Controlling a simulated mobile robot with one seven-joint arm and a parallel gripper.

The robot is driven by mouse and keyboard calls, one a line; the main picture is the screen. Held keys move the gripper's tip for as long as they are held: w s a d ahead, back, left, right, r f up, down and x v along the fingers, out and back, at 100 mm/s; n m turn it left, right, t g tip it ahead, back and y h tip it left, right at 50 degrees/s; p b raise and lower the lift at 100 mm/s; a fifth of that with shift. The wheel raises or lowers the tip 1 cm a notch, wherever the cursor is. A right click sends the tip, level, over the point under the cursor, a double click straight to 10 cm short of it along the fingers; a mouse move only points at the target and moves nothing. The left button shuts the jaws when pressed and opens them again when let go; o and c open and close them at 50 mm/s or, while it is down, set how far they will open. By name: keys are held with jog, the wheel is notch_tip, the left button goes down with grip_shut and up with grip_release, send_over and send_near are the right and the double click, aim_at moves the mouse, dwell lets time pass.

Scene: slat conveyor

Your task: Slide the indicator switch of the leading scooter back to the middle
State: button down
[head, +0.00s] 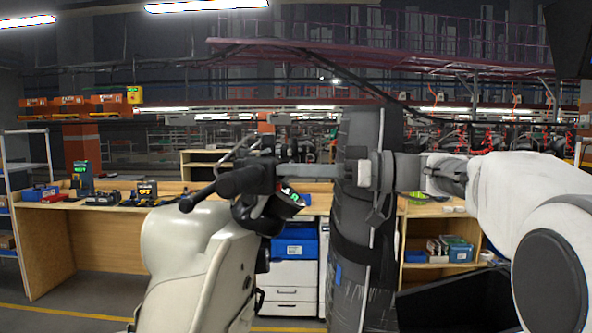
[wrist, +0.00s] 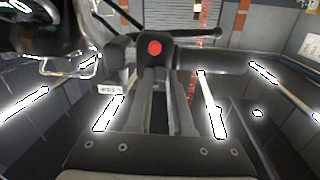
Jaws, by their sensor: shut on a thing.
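The leading scooter (head: 190,255) stands at left centre in the head view, with a cream front body and a dark handlebar grip (head: 238,183). My gripper (head: 283,171) reaches in from the right, its fingertips at the inner end of this grip. In the wrist view my gripper (wrist: 157,74) has its fingers close together against the dark switch housing (wrist: 155,60), just below a red button (wrist: 155,47). The jaws are shut on a small part there, which fits the indicator switch. The fingertips hide it, and its slider position cannot be made out.
A small display (head: 291,196) with a green light sits beside the handlebar. A dark, strapped upright column (head: 352,250) stands close behind my wrist. A wooden workbench (head: 110,215) with tools and drawer cabinets (head: 293,275) is behind. A mirror-like dark part fills the wrist view's top left.

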jog(key=shift+w+f+b, duration=0.1)
jog(key=shift+b, duration=0.2)
jog(key=shift+w+d+b, duration=0.1)
jog(key=shift+w+b, duration=0.25)
jog(key=shift+b, duration=0.2)
jog(key=c, duration=0.8)
grip_release()
jog(key=s+d+b, duration=0.1)
jog(key=s+d, duration=0.1)
jog(key=d, duration=1.5)
jog(key=shift+s+d, duration=0.15)
jog(key=shift+s, duration=0.25)
